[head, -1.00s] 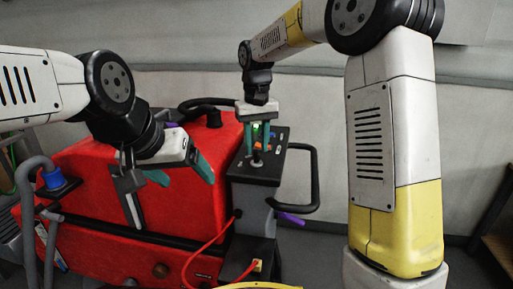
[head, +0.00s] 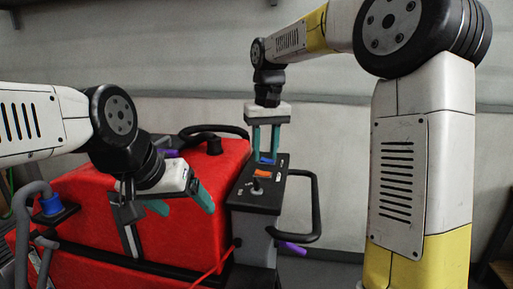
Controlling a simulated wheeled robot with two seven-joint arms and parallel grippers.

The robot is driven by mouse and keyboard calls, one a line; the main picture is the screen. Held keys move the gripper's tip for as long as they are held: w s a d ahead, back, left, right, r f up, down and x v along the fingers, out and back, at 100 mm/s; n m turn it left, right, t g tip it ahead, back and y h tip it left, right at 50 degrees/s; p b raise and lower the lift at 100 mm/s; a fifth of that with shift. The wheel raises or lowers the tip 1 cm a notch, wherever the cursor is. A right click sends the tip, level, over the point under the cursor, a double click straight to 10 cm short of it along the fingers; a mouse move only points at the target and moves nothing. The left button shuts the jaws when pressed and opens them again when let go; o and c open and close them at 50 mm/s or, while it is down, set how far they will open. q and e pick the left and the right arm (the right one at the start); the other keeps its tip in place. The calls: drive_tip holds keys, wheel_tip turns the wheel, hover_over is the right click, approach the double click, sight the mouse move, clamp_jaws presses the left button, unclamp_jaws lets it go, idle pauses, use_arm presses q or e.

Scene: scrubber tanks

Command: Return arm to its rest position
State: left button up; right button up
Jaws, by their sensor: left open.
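My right gripper (head: 266,150) points straight down over the far end of the scrubber's black control panel (head: 252,198). Its two teal fingers are apart, with nothing between them. Their tips are close above the panel, near a blue button (head: 266,160); I cannot tell if they touch. My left gripper (head: 182,208) is open and empty, tilted in front of the red scrubber tank (head: 95,195). An orange switch (head: 262,172) and a small dark lever (head: 256,186) show on the panel.
A black handle loop (head: 316,205) with a purple lever (head: 291,248) sticks out right of the panel. A black lid and hose (head: 205,136) top the tank. A grey hose with a blue fitting (head: 51,205) is at left. A grey wall (head: 330,120) stands behind.

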drive_tip(key=s+d+f+m+t, duration=0.1)
drive_tip(key=s+d+t, duration=0.1)
drive_tip(key=s+d, duration=0.2)
drive_tip(key=s+d+f+m+t+y, duration=0.1)
drive_tip(key=s+d, duration=0.3)
drive_tip(key=s, duration=0.6)
drive_tip(key=s+d+f+t, duration=0.1)
drive_tip(key=s+d+t, duration=0.1)
drive_tip(key=s+d, duration=0.2)
drive_tip(key=s, duration=0.3)
drive_tip(key=shift+s+m+t+y, duration=0.15)
drive_tip(key=shift+m+t+y, duration=0.15)
drive_tip(key=shift+m+y, duration=0.1)
